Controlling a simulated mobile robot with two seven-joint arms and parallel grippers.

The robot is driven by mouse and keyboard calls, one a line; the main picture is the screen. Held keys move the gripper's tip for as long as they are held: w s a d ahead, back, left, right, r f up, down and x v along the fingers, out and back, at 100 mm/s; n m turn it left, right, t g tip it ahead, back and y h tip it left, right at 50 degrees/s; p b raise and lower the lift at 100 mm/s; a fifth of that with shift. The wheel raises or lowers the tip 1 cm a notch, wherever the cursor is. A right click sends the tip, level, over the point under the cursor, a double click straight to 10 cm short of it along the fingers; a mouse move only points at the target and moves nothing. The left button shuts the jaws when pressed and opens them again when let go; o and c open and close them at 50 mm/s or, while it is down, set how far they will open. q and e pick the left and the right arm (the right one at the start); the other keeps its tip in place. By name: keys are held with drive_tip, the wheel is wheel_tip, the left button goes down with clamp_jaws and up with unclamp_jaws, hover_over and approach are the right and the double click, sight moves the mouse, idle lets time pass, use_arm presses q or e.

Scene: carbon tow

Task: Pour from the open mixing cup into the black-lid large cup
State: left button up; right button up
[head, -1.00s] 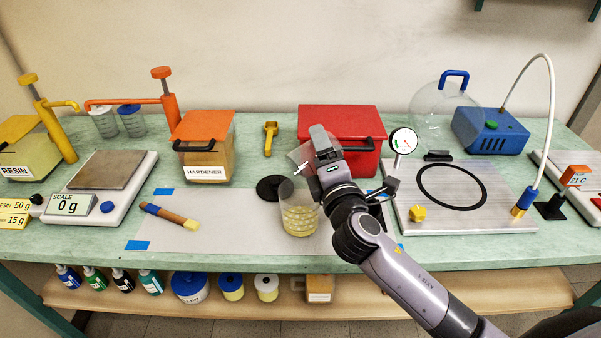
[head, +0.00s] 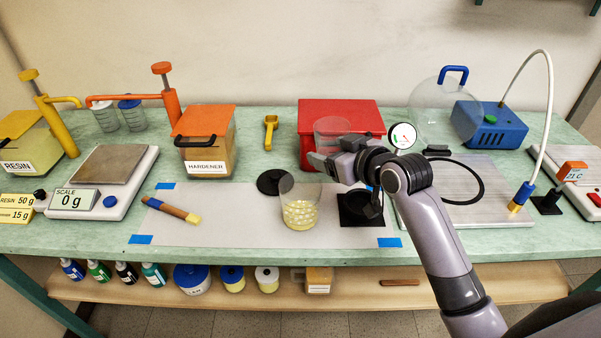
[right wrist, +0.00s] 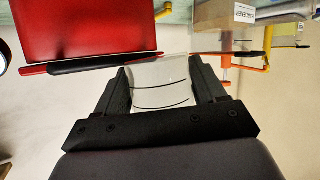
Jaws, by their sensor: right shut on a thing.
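The clear mixing cup (head: 333,130) is in my right gripper (head: 322,163), upright and raised in front of the red box. I see no clear contents in it. In the right wrist view the cup (right wrist: 160,85) sits between both fingers, with dark lines on its wall. The large cup (head: 300,207) stands upright and open on the pale mat, left of and nearer than the held cup, with pale yellow contents low in it. A round black lid (head: 271,182) lies flat on the mat behind it to the left. My left gripper is out of view.
A black square piece (head: 358,212) lies under my right arm. The red box (head: 315,110) stands behind the gripper. A brush (head: 172,209) lies on the mat (head: 235,230). The scale (head: 100,185) and hardener box (head: 205,150) stand left, the metal plate (head: 480,212) right.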

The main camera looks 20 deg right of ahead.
drive_tip(key=shift+r+m, duration=0.3)
drive_tip(key=shift+r, duration=1.2)
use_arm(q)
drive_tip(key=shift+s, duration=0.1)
